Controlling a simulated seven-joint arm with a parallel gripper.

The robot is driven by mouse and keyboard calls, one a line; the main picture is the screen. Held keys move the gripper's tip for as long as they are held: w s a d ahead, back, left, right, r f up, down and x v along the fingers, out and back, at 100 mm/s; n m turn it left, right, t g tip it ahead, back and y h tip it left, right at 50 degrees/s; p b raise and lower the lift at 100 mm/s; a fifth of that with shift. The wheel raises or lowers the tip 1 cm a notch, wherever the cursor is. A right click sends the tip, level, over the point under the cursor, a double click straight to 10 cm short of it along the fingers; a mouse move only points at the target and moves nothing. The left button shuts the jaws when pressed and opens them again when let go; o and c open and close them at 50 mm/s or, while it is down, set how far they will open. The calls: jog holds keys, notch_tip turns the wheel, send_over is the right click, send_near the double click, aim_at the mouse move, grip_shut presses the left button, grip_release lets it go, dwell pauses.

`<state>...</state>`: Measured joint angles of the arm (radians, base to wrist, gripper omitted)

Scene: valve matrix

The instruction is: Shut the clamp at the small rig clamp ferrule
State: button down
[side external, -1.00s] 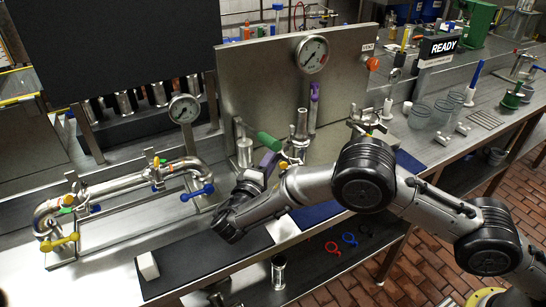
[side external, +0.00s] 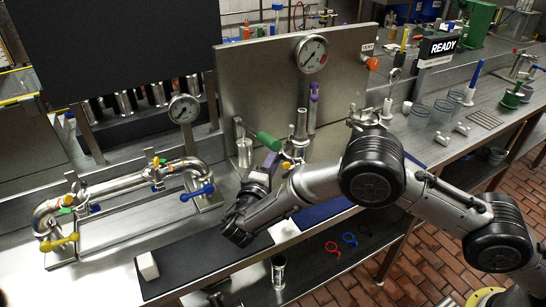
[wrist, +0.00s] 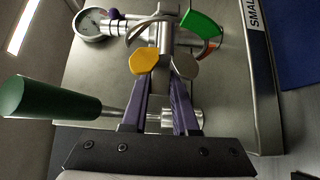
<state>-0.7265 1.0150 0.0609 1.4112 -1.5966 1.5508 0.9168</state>
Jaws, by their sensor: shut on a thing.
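The small rig's upright steel pipe with its ferrule (side external: 300,130) stands in front of the steel panel. In the wrist view, the clamp at the ferrule shows a yellow wing piece (wrist: 145,62), a round grey piece (wrist: 184,66) and a curved steel band (wrist: 146,28). My gripper (wrist: 166,80) has purple fingers drawn close together, with their tips at the clamp between the yellow and grey pieces. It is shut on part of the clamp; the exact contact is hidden. In the side view, my gripper (side external: 274,163) reaches the pipe from the lower left.
A green-handled bar (side external: 268,141) lies close to my gripper, and its handle (wrist: 50,97) is large at left in the wrist view. A green curved handle (wrist: 203,30) is just beyond the clamp. A pressure gauge (side external: 312,54) stands above. A black mat (side external: 205,262) has free room.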

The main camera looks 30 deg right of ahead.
aim_at(298, 163)
jog(key=n+t+y, duration=0.1)
jog(key=y, duration=0.1)
jog(key=s+d+n+t+y, duration=0.1)
jog(key=n+y, duration=0.1)
jog(key=s+n+t+y, duration=0.1)
jog(key=t+y, duration=0.1)
jog(key=shift+s+d+n, duration=0.1)
jog(key=shift+d+n, duration=0.3)
jog(key=shift+s+d+f+n+t+y, duration=0.15)
jog(key=shift+d+n+t+y, duration=0.15)
jog(key=shift+n+y, duration=0.65)
jog(key=shift+s+d+r+n+t+y, duration=0.15)
jog(key=shift+d+n+y, duration=0.3)
jog(key=shift+y, duration=0.95)
jog(key=shift+s+d+f+n+t+y, duration=0.15)
jog(key=shift+d+n+t+y, duration=0.1)
jog(key=shift+n+y, duration=0.75)
jog(key=shift+y, duration=0.35)
jog(key=c, duration=0.7)
grip_release()
jog(key=s, duration=1.3)
jog(key=shift+s+d, duration=0.2)
jog(key=shift+s, duration=0.2)
